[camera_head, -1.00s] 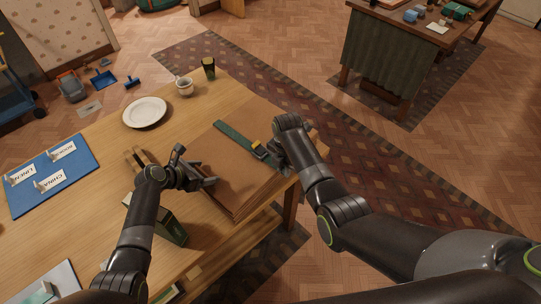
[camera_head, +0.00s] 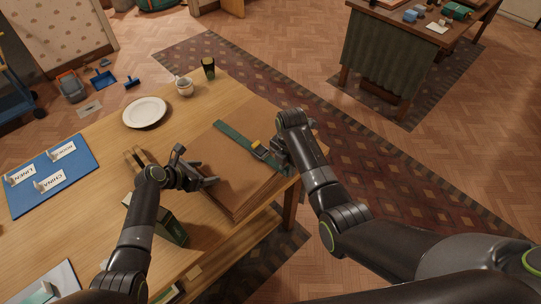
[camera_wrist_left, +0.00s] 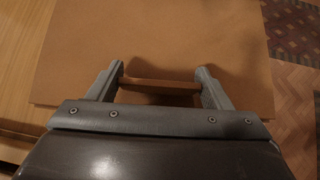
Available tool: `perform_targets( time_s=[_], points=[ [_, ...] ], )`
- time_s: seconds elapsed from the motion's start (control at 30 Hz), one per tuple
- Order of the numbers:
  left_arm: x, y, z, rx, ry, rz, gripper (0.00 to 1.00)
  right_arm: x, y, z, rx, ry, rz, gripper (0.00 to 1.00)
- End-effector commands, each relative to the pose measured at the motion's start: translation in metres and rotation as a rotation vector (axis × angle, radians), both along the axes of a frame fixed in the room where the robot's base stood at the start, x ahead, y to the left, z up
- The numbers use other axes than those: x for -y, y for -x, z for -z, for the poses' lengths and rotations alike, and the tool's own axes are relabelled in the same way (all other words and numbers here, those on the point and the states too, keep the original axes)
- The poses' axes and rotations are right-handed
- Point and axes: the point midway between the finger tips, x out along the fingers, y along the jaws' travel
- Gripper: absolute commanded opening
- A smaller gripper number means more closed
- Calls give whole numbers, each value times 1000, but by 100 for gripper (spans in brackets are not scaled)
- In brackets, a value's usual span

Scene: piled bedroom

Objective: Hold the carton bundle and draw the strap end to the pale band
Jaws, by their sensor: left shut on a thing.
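The carton bundle (camera_head: 232,190) is a flat brown stack on the wooden table, near its right edge. It fills much of the left wrist view (camera_wrist_left: 180,40). A green strap (camera_head: 233,134) crosses its top to a buckle with a yellow part (camera_head: 257,146). My right gripper (camera_head: 279,150) is at the strap just past the buckle, by the bundle's right side. Its fingertips and hold are unclear. I cannot make out the pale band.
A white plate (camera_head: 145,112), a cup (camera_head: 184,86) and a dark glass (camera_head: 208,68) stand behind the bundle. A blue board with labels (camera_head: 75,187) lies at the left. A dark green box (camera_head: 170,228) stands near my left forearm.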

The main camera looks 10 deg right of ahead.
Motion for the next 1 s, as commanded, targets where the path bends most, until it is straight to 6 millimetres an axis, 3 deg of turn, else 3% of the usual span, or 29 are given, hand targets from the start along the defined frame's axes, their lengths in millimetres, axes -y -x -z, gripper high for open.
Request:
perform_targets(
  time_s=[0.53,1.0],
  points=[
    [-1,-1,-1,3,-2,-1,31,-1,-1,-43,2,-1,-1,25],
    [-1,-1,-1,3,-3,0,31,-1,0,-48,1,-1,-1,25]
  ],
)
